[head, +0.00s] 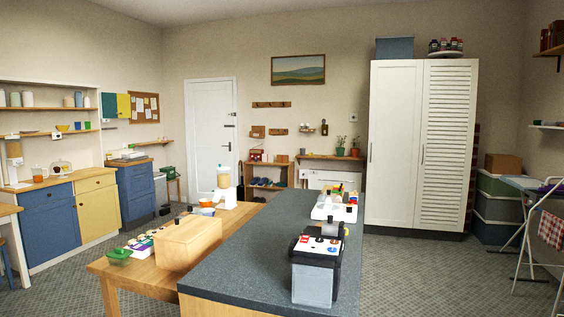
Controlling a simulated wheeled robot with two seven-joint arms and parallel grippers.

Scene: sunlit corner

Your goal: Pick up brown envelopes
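I cannot make out any brown envelope in the head view. Small brown shapes by the back wall, such as a brown item (257,132) on a wall ledge, are too small to identify. Neither of my grippers and neither arm shows in this view.
A dark grey counter (230,268) stands in front, holding a black-and-grey box (313,280) and a white tray with small coloured items. A lower wooden table (120,278) with a wooden box (188,243) adjoins it at left. Floor is open to the right (430,275), before a drying rack (543,235).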

